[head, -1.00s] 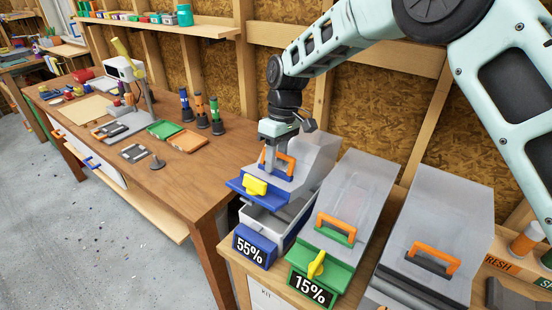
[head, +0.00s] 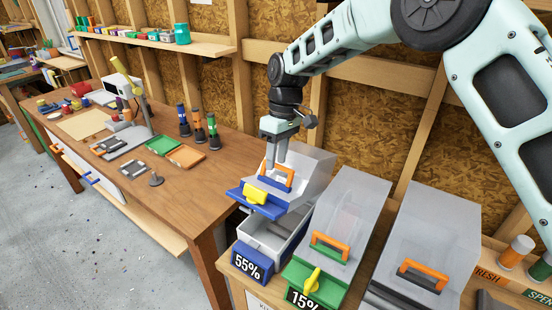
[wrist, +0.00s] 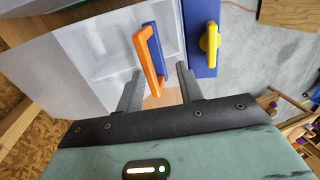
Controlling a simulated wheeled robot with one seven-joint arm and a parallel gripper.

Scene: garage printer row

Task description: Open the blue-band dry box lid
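The blue-band dry box (head: 252,262) has a 55% label on its front. Its clear lid (head: 312,170) is tilted up, with a gap below its blue front band (head: 246,204) showing the pale inside. A yellow latch (head: 262,194) sits on the band. The lid's orange handle (head: 280,175) is on a blue base.
A green-band box (head: 318,285) labelled 15% stands close on the right, lid down. Another clear-lidded box (head: 430,240) is beyond it. The wooden workbench (head: 190,190) with bottles and trays is to the left. An OSB wall stands behind.

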